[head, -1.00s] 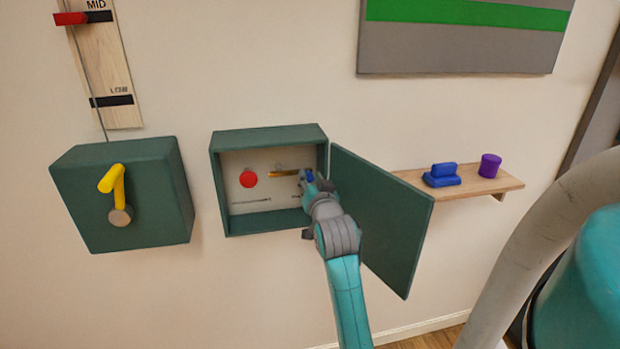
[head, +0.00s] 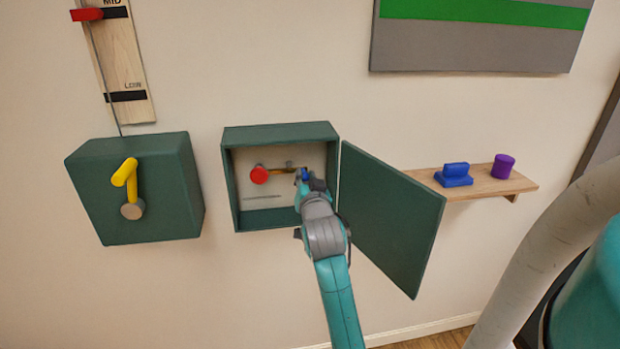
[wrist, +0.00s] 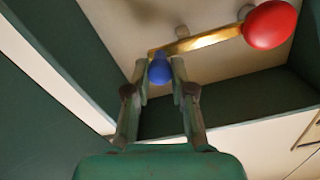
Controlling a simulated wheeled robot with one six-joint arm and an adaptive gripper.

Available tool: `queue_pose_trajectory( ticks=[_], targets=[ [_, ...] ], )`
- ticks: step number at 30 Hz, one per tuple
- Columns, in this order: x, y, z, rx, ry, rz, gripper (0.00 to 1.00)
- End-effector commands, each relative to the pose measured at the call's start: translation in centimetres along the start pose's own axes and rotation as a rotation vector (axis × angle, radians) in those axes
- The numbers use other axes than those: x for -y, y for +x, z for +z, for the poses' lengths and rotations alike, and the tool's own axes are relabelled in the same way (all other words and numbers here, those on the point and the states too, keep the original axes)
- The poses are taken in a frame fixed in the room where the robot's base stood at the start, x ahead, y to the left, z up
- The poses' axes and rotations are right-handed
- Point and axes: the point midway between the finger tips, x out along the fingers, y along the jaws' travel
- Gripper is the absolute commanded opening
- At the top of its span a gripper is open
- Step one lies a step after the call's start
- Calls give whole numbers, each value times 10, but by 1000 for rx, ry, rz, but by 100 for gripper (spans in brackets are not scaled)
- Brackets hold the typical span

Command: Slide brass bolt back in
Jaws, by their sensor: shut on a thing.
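The brass bolt (head: 280,169) lies level inside the open green wall box (head: 229,185). In the wrist view the brass bar (wrist: 205,41) runs from a blue knob (wrist: 159,72) to a red round knob (wrist: 269,24). The red knob (head: 259,175) sits at the bolt's left in the head view and appears to touch the bar's end. My gripper (head: 304,176) reaches into the box from the front. In the wrist view my gripper (wrist: 159,70) is shut on the blue knob, one finger on each side.
The box's door (head: 392,220) stands open on the right, close beside my arm. A shelf (head: 520,184) holds a blue block (head: 454,175) and a purple cylinder (head: 504,166). A second green box (head: 85,190) with a yellow lever (head: 127,177) hangs at the left.

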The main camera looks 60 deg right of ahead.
Motion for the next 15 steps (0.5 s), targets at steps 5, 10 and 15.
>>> queue_pose_trajectory(
  ticks=[5, 10, 15],
  targets=[
    [4, 0, 1, 3, 4, -10, 34],
    [3, 0, 1, 3, 4, -9, 34],
    [3, -1, 1, 2, 3, -7, 34]
  ],
)
